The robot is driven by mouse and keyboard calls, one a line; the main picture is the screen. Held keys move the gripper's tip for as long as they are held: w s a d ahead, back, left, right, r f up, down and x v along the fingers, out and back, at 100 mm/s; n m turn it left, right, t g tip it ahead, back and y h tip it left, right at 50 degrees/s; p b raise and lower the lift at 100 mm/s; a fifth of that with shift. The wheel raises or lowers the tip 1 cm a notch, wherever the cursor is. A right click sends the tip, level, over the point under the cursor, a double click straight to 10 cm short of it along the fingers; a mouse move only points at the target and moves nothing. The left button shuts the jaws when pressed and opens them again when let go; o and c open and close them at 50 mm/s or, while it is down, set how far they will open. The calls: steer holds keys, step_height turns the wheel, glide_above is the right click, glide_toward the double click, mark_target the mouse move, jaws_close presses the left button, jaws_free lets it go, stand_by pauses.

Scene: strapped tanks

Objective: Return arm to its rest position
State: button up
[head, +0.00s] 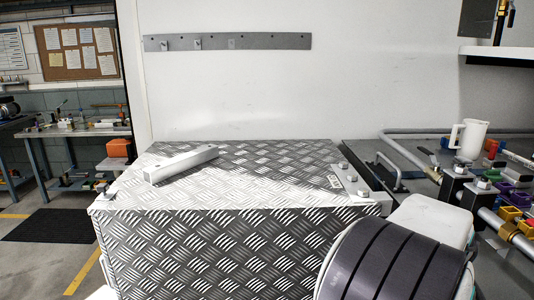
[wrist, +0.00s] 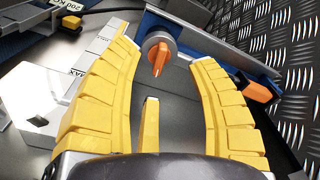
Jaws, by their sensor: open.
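My gripper (wrist: 167,58) shows in the wrist view with its yellow segmented fingers spread wide and nothing held between them. A shorter yellow finger stands low between the two long ones. Beyond the fingertips, in the gap between them, is an orange knob (wrist: 160,55) on a round grey fitting. The fingers look apart from the knob; how far off it is, I cannot tell. In the head view the gripper does not show. A part of my arm, dark and white, fills the lower right there.
A diamond-plate box (head: 210,245) stands ahead with a pale bar (head: 181,165) lying on top. A white jug (head: 467,138), pipes and coloured fittings crowd the right side. In the wrist view, a blue rail (wrist: 205,45) runs beside diamond plate. Floor is open at left.

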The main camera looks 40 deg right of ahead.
steer(key=w+a+n+t, duration=0.1)
steer(key=w+a+n, duration=0.3)
steer(key=a, duration=0.5)
steer(key=w+a+n+t, duration=0.1)
steer(key=w+a+n, duration=0.4)
steer(key=a, duration=0.5)
steer(key=w+a+n+t+y, duration=0.1)
steer(key=w+a+n, duration=0.4)
steer(key=a+n, duration=0.3)
steer(key=shift+a+r, duration=0.45)
steer(key=shift+a, duration=0.8)
